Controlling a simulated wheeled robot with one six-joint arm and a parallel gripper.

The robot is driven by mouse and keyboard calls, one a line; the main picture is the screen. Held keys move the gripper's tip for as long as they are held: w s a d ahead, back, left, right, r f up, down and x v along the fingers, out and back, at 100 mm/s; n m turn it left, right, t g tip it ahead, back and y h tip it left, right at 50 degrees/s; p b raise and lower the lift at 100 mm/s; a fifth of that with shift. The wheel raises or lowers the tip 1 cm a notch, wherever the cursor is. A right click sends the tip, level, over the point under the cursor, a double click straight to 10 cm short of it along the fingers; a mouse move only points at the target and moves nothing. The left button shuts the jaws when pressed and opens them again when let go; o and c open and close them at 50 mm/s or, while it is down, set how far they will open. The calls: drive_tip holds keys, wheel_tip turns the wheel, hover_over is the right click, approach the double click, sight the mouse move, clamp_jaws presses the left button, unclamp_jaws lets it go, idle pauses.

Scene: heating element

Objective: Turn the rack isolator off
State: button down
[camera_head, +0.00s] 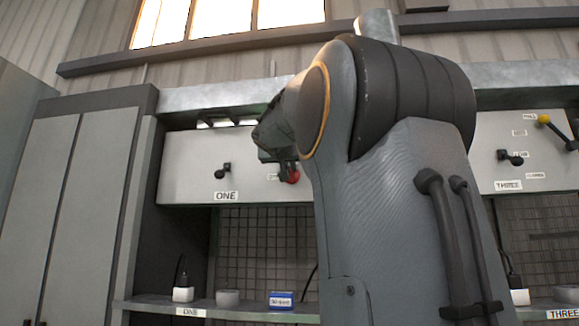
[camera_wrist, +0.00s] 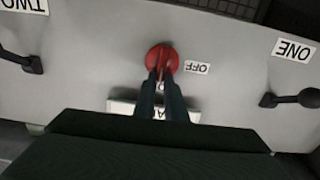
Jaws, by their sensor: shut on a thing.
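The rack isolator is a round red knob (camera_wrist: 161,57) on a pale grey panel (camera_wrist: 105,65). It also shows in the head view as a small red knob (camera_head: 292,176), partly hidden by my arm. My gripper (camera_wrist: 161,74) is shut on the red knob, with its two dark fingertips on either side of the knob's grip. The upside-down OFF label (camera_wrist: 197,68) is beside the knob, to the right in the wrist view. The grip lies roughly upright in that view and does not point at OFF. A white label (camera_wrist: 123,106) is partly covered by my fingers.
A black lever (camera_wrist: 285,99) by the ONE label and another black lever (camera_wrist: 22,62) by the TWO label flank the knob. A yellow-tipped lever (camera_head: 550,124) is at right. A blue box (camera_head: 281,301) and a grey dish (camera_head: 228,297) stand on the shelf below.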

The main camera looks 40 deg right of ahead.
drive_tip(key=shift+w+a+f+n+b, duration=0.2)
drive_tip(key=shift+w+a+f+n, duration=0.15)
drive_tip(key=shift+n, duration=2.6)
drive_tip(key=shift+w+a+f+n+b, duration=0.25)
drive_tip(key=shift+f+n, duration=0.2)
drive_tip(key=shift+n, duration=2.55)
drive_tip(key=shift+w+a+f+n+b, duration=0.2)
drive_tip(key=shift+w+f+n, duration=0.2)
drive_tip(key=shift+n, duration=2.55)
drive_tip(key=shift+f, duration=0.1)
drive_tip(key=c, duration=1.8)
unclamp_jaws()
drive_tip(key=shift+s, duration=0.1)
